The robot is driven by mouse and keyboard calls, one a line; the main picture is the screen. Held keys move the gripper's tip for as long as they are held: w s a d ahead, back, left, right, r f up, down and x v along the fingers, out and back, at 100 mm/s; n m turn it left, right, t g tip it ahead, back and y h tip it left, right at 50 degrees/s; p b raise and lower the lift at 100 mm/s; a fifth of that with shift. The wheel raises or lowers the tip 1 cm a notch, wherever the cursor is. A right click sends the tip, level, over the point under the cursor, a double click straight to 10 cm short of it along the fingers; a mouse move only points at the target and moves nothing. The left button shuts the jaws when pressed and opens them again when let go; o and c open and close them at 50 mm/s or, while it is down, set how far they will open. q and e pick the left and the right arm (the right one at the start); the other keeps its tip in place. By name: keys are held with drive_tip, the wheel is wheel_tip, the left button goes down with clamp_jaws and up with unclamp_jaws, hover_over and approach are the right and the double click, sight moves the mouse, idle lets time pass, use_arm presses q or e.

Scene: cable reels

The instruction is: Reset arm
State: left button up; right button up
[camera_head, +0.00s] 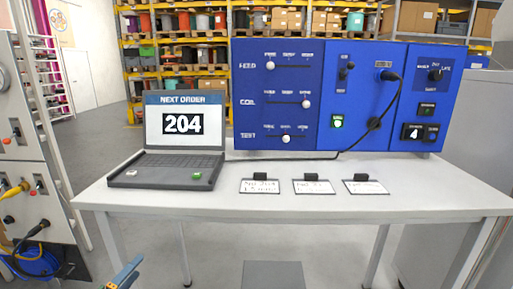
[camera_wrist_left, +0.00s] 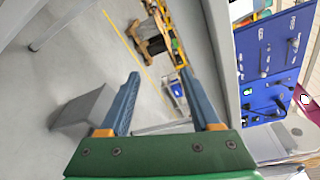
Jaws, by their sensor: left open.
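My left gripper (camera_head: 125,273) shows at the bottom edge of the head view, low in front of the table's left end. In the left wrist view its two blue fingers (camera_wrist_left: 160,78) stand wide apart with nothing between them. It is open and touches nothing that I can see. My right gripper is in neither view.
A white table (camera_head: 225,204) carries a laptop (camera_head: 183,150) reading "NEXT ORDER 204", a blue control panel (camera_head: 220,112) and several cards (camera_head: 312,187). A grey box-like block (camera_head: 272,275) stands below the table. A grey cabinet (camera_head: 28,165) with cables is at left. Shelves stand behind.

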use_arm(q)
drive_tip(key=s+f+n+g+y, duration=0.25)
drive_tip(key=s+f+n, duration=0.4)
drive_tip(key=f, duration=0.65)
drive_tip(key=s+f+n+g+y, duration=0.2)
drive_tip(key=s+f+n+g, duration=0.35)
drive_tip(key=f, duration=0.75)
drive_tip(key=s+d+f+n+g, duration=0.2)
drive_tip(key=s+d+f+n, duration=0.1)
drive_tip(key=s, duration=0.7)
drive_tip(key=s+d+f+n+g+h, duration=0.1)
drive_tip(key=s+d+f+n+g, duration=0.2)
drive_tip(key=s, duration=0.7)
drive_tip(key=s+d+f+n+g, duration=0.2)
drive_tip(key=s+d+f+n, duration=0.1)
drive_tip(key=s+d+f, duration=0.3)
drive_tip(key=s+f, duration=0.2)
drive_tip(key=s, duration=0.2)
drive_tip(key=shift+s+d+n+g, duration=0.15)
drive_tip(key=shift+s+n+g, duration=0.15)
drive_tip(key=shift+s, duration=0.05)
